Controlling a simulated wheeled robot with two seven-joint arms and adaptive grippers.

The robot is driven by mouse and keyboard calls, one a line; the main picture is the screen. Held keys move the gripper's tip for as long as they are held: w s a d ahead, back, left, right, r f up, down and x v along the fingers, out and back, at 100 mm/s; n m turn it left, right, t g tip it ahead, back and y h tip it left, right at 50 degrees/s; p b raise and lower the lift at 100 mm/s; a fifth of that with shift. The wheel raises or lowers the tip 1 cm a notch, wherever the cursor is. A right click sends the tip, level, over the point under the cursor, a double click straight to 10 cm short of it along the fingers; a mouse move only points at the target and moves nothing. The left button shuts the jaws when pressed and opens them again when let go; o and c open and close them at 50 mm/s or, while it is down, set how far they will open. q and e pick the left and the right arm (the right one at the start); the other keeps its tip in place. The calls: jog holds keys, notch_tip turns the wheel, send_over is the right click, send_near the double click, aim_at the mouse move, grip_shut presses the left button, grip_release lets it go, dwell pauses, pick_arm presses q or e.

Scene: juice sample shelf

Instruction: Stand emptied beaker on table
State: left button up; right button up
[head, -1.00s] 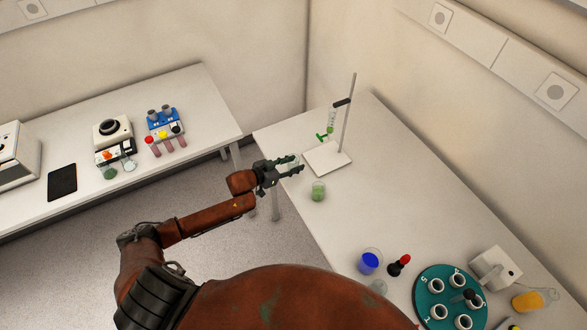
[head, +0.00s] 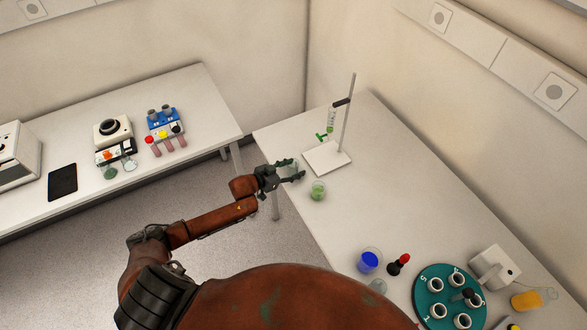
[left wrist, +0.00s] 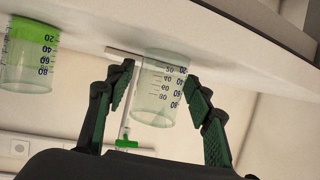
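The emptied beaker (left wrist: 160,90) is clear, with a graduated scale, and appears upside down in the left wrist view. Its base appears to rest on the table, near the table's left edge. It shows only faintly in the head view (head: 289,170), partly hidden by my fingers. My left gripper (left wrist: 162,92) is open, with one finger on each side of the beaker and narrow gaps beside the glass; it also shows in the head view (head: 294,170). The right table (head: 390,200) is white. My right gripper is out of view.
A beaker with green liquid (head: 318,190) stands close by. A stand (head: 328,157) with a green-tapped burette is behind it. A blue-filled beaker (head: 369,262), a dropper bottle (head: 399,265) and a teal rack (head: 428,283) are nearer. The middle of the table is clear.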

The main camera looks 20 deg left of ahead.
pick_arm(q)
jog(key=shift+r, duration=0.15)
jog(key=v, duration=1.2)
jog(key=s+a+f+n+y, duration=0.1)
jog(key=s+a+f, duration=0.15)
jog(key=f, duration=0.45)
jog(key=s+a+f+n+g+y, duration=0.1)
jog(key=a+f+y, duration=0.1)
jog(key=a+f, duration=0.3)
jog(key=s+a+f+n+y, duration=0.1)
jog(key=a+f, duration=0.2)
jog(key=f, duration=0.5)
jog(key=s+a+f+g+y, duration=0.2)
jog(key=s+a+f, duration=0.1)
jog(key=s+f, duration=0.75)
jog(key=s+d+f+n+g, duration=0.1)
jog(key=s+d+f+g, duration=0.1)
jog(key=s+f, duration=0.65)
jog(key=s+d+f+g, duration=0.2)
jog(key=s+f, duration=0.6)
jog(key=s, duration=0.1)
jog(key=s+d+f+g, duration=0.2)
jog(key=s+d, duration=0.3)
jog(key=s, duration=0.4)
jog(key=s+d+f+g, duration=0.1)
jog(key=s+d+f, duration=0.4)
jog(key=s, duration=0.4)
jog(key=shift+s+g, duration=0.4)
